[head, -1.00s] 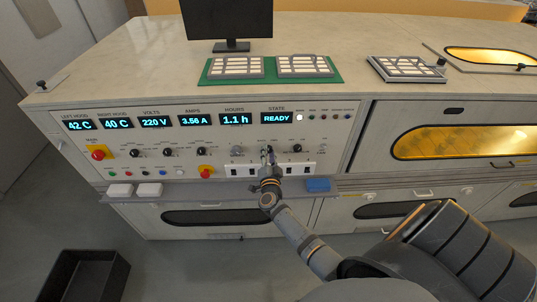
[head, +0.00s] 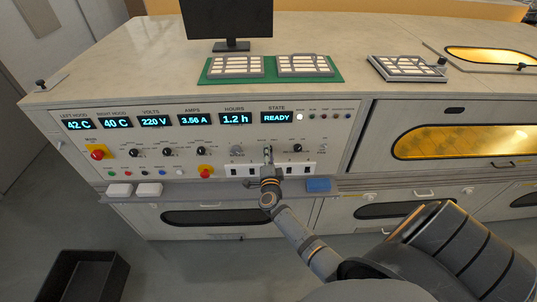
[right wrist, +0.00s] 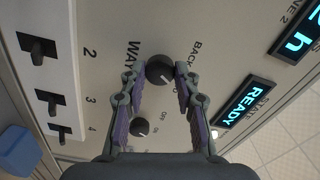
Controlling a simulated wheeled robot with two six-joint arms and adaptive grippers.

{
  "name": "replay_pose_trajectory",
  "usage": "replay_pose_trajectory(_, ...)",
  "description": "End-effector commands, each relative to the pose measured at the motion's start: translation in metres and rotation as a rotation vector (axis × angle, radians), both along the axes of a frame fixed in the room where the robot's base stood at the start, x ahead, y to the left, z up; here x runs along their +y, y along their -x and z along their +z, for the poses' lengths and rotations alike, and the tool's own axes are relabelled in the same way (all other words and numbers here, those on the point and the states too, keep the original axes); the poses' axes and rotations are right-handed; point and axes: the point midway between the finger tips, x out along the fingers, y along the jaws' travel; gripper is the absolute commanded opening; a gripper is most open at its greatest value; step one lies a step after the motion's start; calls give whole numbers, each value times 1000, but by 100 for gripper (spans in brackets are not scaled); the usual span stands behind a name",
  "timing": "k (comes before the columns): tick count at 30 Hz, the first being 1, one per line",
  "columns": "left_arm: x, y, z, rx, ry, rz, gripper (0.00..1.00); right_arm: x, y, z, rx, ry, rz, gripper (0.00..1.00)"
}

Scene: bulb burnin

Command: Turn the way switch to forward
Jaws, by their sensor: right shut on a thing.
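The way switch (right wrist: 160,69) is a round black knob with a white pointer line, on the pale panel beside the printed word WAY. The pointer slants to the lower right in the right wrist view, with the BACK label above right of the knob. Another label is partly hidden by a finger. My right gripper (right wrist: 156,78) is shut on the knob, one finger on each side. In the head view my right gripper (head: 267,157) reaches the panel and covers the switch. My left gripper is not in view.
A second black knob (right wrist: 139,127) marked OFF and ON is close to my right fingers. A blue block (head: 318,185) lies on the ledge. A red stop button (head: 205,171) is left of the gripper.

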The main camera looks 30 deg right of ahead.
Motion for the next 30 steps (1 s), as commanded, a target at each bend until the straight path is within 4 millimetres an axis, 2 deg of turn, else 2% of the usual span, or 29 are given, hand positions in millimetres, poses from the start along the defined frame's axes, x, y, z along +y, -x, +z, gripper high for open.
replay_pose_trajectory(7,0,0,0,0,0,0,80,0,0,-1,0,-2,0,0)
replay_pose_trajectory(8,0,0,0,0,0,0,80,0,0,-1,0,-2,0,34)
replay_pose_trajectory(12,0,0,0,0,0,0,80,0,0,-1,0,-1,0,53)
replay_pose_trajectory(23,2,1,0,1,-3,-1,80,3,4,-1,2,-1,0,54)
replay_pose_trajectory(26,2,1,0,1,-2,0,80,11,18,-2,3,-3,0,54)
replay_pose_trajectory(30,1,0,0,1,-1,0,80,29,48,-2,3,-4,-1,54)
